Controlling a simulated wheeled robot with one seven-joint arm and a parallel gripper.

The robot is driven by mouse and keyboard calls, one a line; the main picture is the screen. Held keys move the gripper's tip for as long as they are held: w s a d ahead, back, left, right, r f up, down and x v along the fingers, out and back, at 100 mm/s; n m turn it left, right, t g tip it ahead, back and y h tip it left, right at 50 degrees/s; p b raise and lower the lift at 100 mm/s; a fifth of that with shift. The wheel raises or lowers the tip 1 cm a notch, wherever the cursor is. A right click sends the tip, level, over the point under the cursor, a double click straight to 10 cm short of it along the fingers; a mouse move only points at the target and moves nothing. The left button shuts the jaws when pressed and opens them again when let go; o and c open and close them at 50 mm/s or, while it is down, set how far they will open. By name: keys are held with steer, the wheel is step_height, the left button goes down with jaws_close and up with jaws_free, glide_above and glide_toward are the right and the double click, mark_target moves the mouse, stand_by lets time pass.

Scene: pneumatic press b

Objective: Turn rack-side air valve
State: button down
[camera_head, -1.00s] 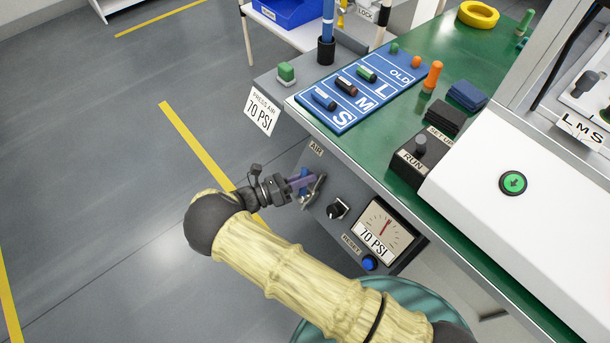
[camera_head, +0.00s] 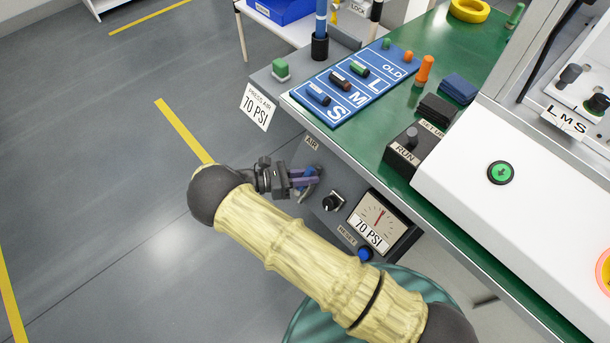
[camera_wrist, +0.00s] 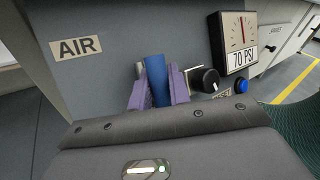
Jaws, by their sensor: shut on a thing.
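The air valve has a blue handle (camera_wrist: 155,78) and sits on the grey panel below the bench edge, by the AIR label (camera_wrist: 76,47). In the head view the blue handle (camera_head: 312,171) shows only in part behind my fingers. My gripper (camera_wrist: 153,98) has purple fingers, one on each side of the handle, and is shut on it. In the head view my gripper (camera_head: 304,178) reaches the panel from the left. A small silver part shows beside the handle. The handle stands roughly upright in the wrist view.
A black knob (camera_head: 332,202), a gauge marked 70 PSI (camera_head: 378,218) and a blue RESET button (camera_head: 365,254) are to the right on the same panel. The green bench top (camera_head: 460,60) overhangs above. Open floor lies left.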

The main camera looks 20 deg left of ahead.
steer(key=shift+s+f, duration=0.15)
steer(key=shift+f, duration=0.05)
steer(key=c, duration=1.3)
jaws_free()
steer(key=shift+r, duration=0.1)
steer(key=b+v, duration=0.1)
steer(key=v, duration=1.6)
steer(key=shift+a, duration=0.25)
